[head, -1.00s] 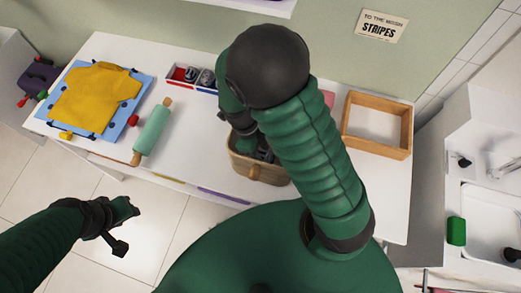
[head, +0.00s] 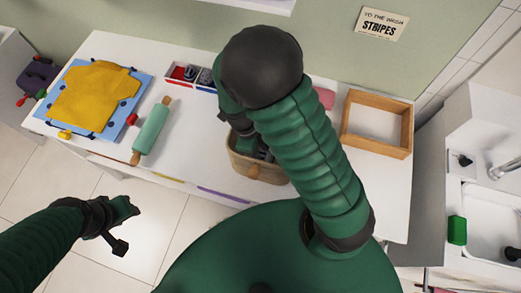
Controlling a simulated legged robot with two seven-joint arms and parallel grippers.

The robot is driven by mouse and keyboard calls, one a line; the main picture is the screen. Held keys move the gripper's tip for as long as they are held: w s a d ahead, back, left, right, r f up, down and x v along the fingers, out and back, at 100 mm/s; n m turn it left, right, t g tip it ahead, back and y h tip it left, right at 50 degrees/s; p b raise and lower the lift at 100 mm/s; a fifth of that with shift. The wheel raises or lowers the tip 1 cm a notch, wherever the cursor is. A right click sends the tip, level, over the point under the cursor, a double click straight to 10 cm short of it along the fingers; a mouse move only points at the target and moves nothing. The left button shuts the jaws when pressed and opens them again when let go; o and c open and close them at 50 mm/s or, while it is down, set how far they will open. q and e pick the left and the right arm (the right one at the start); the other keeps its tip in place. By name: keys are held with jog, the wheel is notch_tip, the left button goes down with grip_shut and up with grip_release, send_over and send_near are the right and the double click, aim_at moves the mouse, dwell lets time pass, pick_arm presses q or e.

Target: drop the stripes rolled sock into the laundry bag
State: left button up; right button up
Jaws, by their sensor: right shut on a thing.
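My right arm crosses the middle of the head view and hides much of its own hand. My left gripper (head: 125,228) hangs over the floor at the left, fingers apart and empty. A divided box (head: 179,73) at the back holds dark rolled items; no stripes can be made out on them. I cannot identify a laundry bag in this view.
A blue dotted board with a yellow shirt (head: 90,95) and a green rolling pin (head: 152,130) lie on the left of the white table. A wooden tray (head: 348,120) stands at the right. A wall sign (head: 381,24) reads "STRIPES". A sink unit stands far right.

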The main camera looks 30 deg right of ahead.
aim_at(261, 154)
jog(key=o, duration=1.4)
jog(key=shift+o, duration=0.5)
notch_tip(261, 154, up, 9)
jog(key=p, duration=0.9)
jog(key=shift+p, duration=0.35)
